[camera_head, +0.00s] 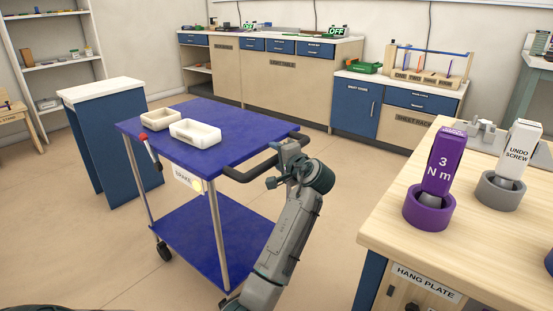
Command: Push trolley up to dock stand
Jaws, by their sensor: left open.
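The blue trolley (222,127) stands mid-floor with two decks, silver posts and a black push handle (243,176) on its right side. A blue stand with a white top (101,90), probably the dock stand, is left of the trolley, with a gap between low down. My left gripper (280,166) is open at the handle; I cannot tell whether it touches. My right gripper is out of view.
A wooden workbench (400,205) with a purple 3 Nm tool holder (429,208) and a grey holder (499,192) is at the right. Cabinets (285,78) line the back wall. Shelves (50,60) stand at far left. Floor in front of the stand is clear.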

